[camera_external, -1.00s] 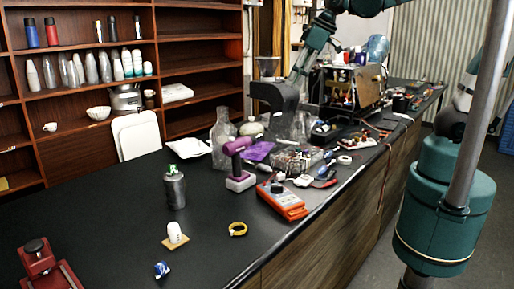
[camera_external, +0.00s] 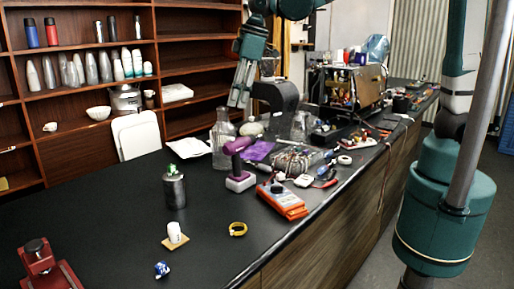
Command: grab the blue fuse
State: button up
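My gripper (camera_external: 238,103) hangs pointing down in the upper middle of the view, above the far side of the black workbench (camera_external: 110,205). It is left of a dark curved stand and above a clear glass bottle. The fingers look close together, and their gap is too small to judge. I see nothing held in it. I cannot pick out the blue fuse for certain. Small coloured parts show in the open brewer housing (camera_external: 343,93) at the far end of the bench, too small to tell apart.

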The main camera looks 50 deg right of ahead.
jog(key=a+f+n, duration=0.2)
jog(key=a+f, duration=0.2)
jog(key=a, duration=0.8)
jog(key=n+g+h, duration=0.2)
jog(key=n+g, duration=0.1)
jog(key=n, duration=0.3)
send_over(160, 264)
notch_tip(160, 264, down, 20)
jog(key=shift+w+r, duration=0.15)
jog(key=shift+r, duration=0.1)
jog(key=shift+f, duration=1.3)
jog(key=shift+s+f+p, duration=0.2)
jog(key=shift+f+p, duration=0.25)
jog(key=shift+f, duration=2.15)
